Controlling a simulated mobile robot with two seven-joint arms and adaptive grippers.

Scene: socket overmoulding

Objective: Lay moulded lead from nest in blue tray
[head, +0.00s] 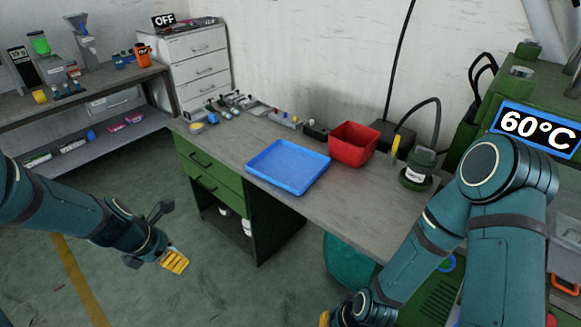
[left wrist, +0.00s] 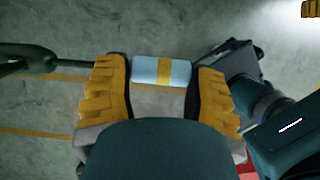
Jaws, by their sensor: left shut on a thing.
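The blue tray (head: 288,168) lies on the workbench in the head view and looks empty. My left gripper (head: 174,261) is over the floor, left of the bench and well apart from the tray. In the left wrist view its yellow fingers (left wrist: 160,95) are shut on a pale blue piece with a yellow band (left wrist: 148,70). I cannot tell whether this is the moulded lead. No lead or nest can be clearly made out elsewhere. My right gripper (head: 325,318) shows only as a yellow bit at the bottom edge of the head view.
A red bin (head: 353,144) stands right of the tray. Small parts (head: 240,103) line the bench's back edge. A green machine with a 60°C display (head: 538,130) is at right. A side bench (head: 80,88) and grey drawers (head: 195,65) stand at left. Floor before the drawers is clear.

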